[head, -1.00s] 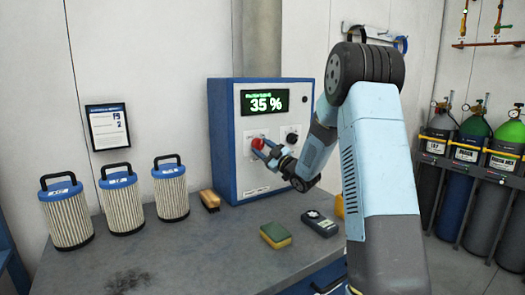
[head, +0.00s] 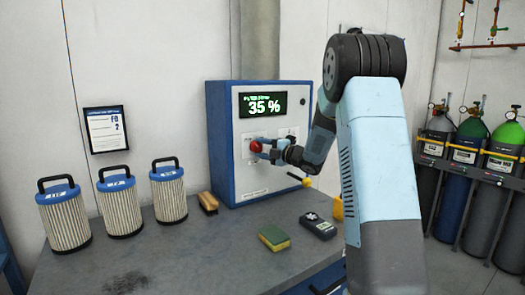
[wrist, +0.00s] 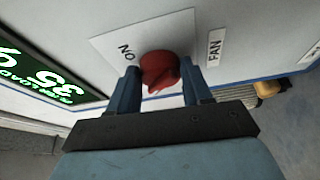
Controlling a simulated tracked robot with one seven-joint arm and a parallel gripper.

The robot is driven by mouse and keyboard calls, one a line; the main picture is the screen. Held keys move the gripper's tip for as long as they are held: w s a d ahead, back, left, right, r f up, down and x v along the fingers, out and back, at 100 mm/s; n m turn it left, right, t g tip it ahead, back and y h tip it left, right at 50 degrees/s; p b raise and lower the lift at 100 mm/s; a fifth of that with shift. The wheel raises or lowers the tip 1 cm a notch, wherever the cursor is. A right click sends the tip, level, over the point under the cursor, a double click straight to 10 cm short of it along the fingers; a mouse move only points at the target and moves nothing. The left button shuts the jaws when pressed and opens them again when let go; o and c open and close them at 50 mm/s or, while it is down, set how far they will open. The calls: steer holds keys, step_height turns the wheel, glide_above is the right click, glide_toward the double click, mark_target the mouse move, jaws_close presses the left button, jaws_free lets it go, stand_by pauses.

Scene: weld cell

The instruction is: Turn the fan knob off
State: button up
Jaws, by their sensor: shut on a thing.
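The red fan knob (head: 256,146) is on the front of a blue-edged control box (head: 218,150), below its green display (head: 263,104), which reads 35 %. My gripper (head: 264,147) is at the knob, shut on it. In the wrist view the red knob (wrist: 160,72) sits between the two blue fingers (wrist: 163,90). A FAN label (wrist: 214,47) and an ON mark (wrist: 126,52) lie on opposite sides of it, on a pale plate. The knob's pointer direction is hard to tell.
Three blue-capped filters (head: 117,205) stand on the left of the bench. A brush (head: 208,203), a sponge (head: 273,238) and a handheld meter (head: 318,226) lie in front of the box. Gas cylinders (head: 467,185) stand at the right.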

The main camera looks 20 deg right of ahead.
steer(key=shift+a+f+n+g, duration=0.2)
steer(key=shift+n+g, duration=0.1)
steer(key=shift+n, duration=0.2)
steer(key=o, duration=0.8)
steer(key=shift+o, duration=1.2)
steer(key=shift+d+r, duration=0.1)
steer(key=shift+s, duration=0.1)
steer(key=v, duration=1.3)
steer(key=shift+s+d, duration=0.2)
steer(key=shift+s, duration=0.05)
